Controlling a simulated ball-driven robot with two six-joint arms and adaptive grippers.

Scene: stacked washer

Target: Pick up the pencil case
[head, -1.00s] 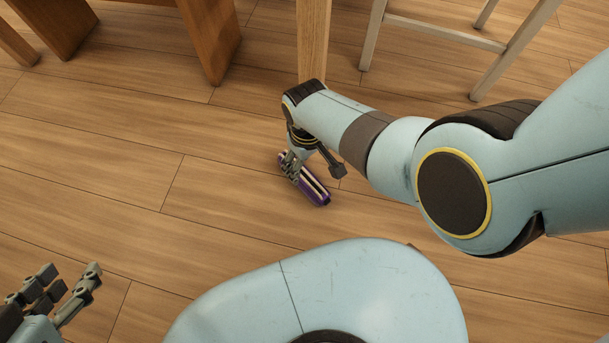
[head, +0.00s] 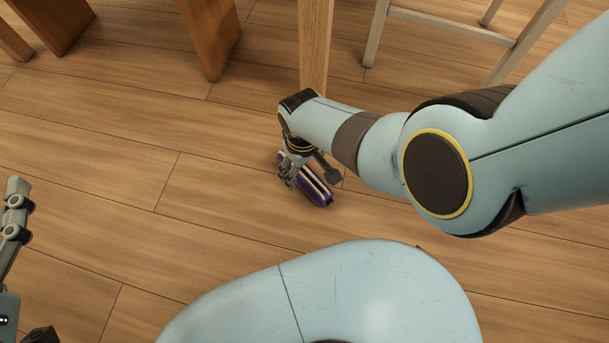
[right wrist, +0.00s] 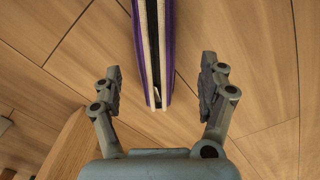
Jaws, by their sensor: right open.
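The pencil case (head: 319,193) is purple with cream edges and a dark middle strip. It lies on the wooden floor in the head view, partly covered by my right gripper (head: 296,174). In the right wrist view the pencil case (right wrist: 153,50) runs in from the top edge, its near end between the fingers. My right gripper (right wrist: 160,82) is open, one finger on each side of the case, with a visible gap to both. My left gripper (head: 20,260) shows only in part at the lower left edge, away from the case.
A wooden leg (head: 314,50) stands on the floor just beyond my right gripper. A pale stool frame (head: 445,32) is at the upper right, and broad wooden legs (head: 210,40) are at the upper left. The floor left of the case is clear.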

